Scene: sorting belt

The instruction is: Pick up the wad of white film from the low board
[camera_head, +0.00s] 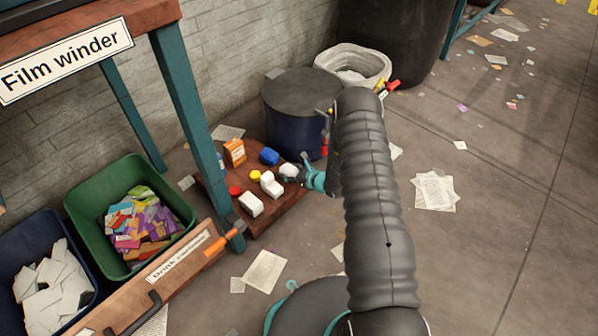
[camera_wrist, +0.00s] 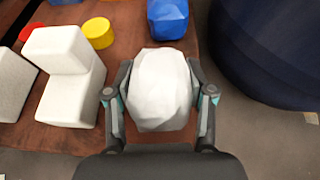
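The wad of white film (camera_wrist: 161,88) is a faceted white lump at the right end of the low brown board (camera_wrist: 123,18). In the head view the wad (camera_head: 289,170) is small and partly beside the fingertips. My gripper (camera_wrist: 160,75) has one finger on each side of the wad, both very close to its sides. I cannot tell whether the fingers press on it or whether it is lifted. In the head view my gripper (camera_head: 304,172) reaches in from the right, low over the board's edge.
A white L-shaped block (camera_wrist: 72,82), a yellow disc (camera_wrist: 98,30) and a blue lump (camera_wrist: 168,18) lie close by. A dark blue drum (camera_head: 294,125) stands behind the board. An orange box (camera_head: 235,152) is at the back. Open floor lies to the right.

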